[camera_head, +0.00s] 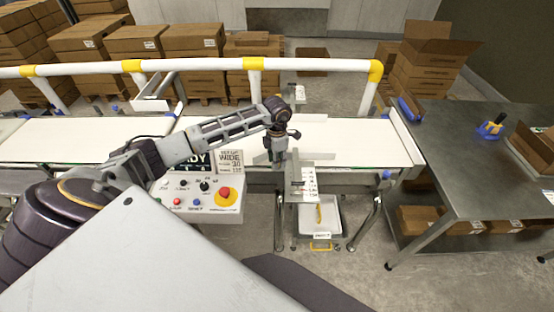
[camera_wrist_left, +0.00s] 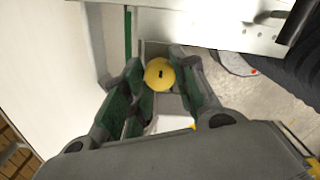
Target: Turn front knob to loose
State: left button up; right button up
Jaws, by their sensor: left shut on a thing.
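The knob (camera_wrist_left: 159,73) is round and yellow with a dark mark at its middle, in the left wrist view. My left gripper (camera_wrist_left: 160,80) has a green-padded finger on either side of the knob and is shut on it. In the head view my left gripper (camera_head: 278,152) points down at the front edge of the belt, beside a plate with printed labels (camera_head: 304,182). The knob is hidden there behind the gripper. I cannot read the knob's setting. My right gripper is not in view.
A control box with a red button (camera_head: 224,192) stands left of the gripper. The white belt (camera_head: 345,140) runs behind, with a white and yellow rail (camera_head: 200,65). A white bin (camera_head: 322,218) sits below. A metal table (camera_head: 455,160) is at right.

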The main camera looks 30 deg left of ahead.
pick_arm(q)
jog(key=shift+n+b, duration=0.3)
jog(key=shift+n, duration=0.3)
jog(key=n+b, duration=0.2)
jog(key=n, duration=0.2)
jog(key=n+b, duration=0.1)
jog(key=n, duration=0.3)
jog(key=shift+n, duration=0.4)
jog(key=n+b, duration=0.1)
jog(key=n, duration=0.1)
jog(key=shift+n, duration=0.4)
jog(key=n, duration=0.6)
jog(key=shift+b, duration=0.3)
jog(key=shift+r+n, duration=0.1)
jog(key=shift+n, duration=2.4)
jog(key=shift+w, duration=0.1)
